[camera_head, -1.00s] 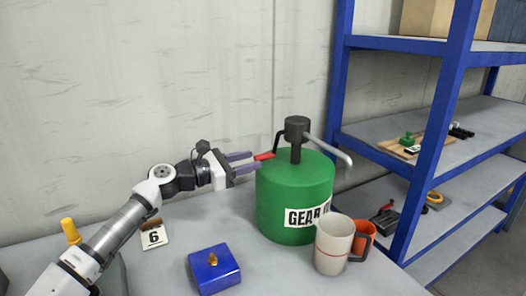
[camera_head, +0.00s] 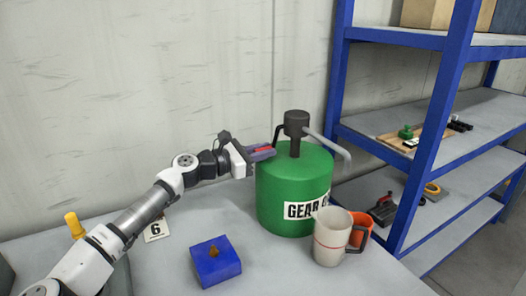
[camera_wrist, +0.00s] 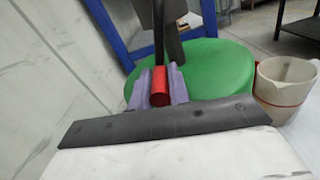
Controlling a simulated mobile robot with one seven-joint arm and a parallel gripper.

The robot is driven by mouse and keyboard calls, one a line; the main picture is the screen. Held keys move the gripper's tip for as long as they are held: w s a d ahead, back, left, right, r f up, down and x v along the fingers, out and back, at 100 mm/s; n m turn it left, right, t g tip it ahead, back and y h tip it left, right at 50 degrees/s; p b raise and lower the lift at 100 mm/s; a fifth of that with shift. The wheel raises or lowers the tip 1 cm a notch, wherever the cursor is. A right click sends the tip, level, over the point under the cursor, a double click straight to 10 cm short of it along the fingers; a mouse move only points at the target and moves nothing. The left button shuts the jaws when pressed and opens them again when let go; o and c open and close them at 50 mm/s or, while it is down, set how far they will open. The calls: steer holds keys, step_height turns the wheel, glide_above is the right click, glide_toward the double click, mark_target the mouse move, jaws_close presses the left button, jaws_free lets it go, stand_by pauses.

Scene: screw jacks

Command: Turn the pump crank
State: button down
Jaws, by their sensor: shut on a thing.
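A green drum (camera_head: 292,188) labelled "GEAR" stands on the bench, with a dark pump head (camera_head: 296,124) on top and a grey spout pointing right. The black pump crank (camera_head: 277,134) comes down on the left of the head and ends in a red grip. My gripper (camera_head: 262,152) is at the drum's upper left, its purple fingers on both sides of the red grip. In the wrist view the red grip (camera_wrist: 160,86) sits between the two fingers (camera_wrist: 159,88), which are shut on it. The fingers cover part of the grip in the head view.
A beige mug (camera_head: 331,238) and an orange mug (camera_head: 362,228) stand right in front of the drum. A blue-framed shelf (camera_head: 435,140) stands at right; the wall is behind.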

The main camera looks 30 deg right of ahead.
mark_target(272, 168)
steer(key=shift+s, duration=0.1)
stand_by(0.3)
steer(key=shift+s+f+n+b, duration=0.2)
steer(key=shift+s+n+b, duration=0.1)
steer(key=shift+n+b, duration=0.2)
steer(key=shift+s+a+n+b, duration=0.1)
steer(key=shift+s+n+b, duration=0.3)
steer(key=shift+s+n, duration=0.5)
steer(key=shift+s+r+n, duration=0.15)
steer(key=shift+s+n, duration=0.45)
steer(key=shift+n, duration=0.6)
steer(key=shift+s+r+n, duration=0.1)
steer(key=shift+s+n, duration=0.45)
steer(key=shift+n, duration=0.65)
steer(key=c, duration=1.3)
jaws_free()
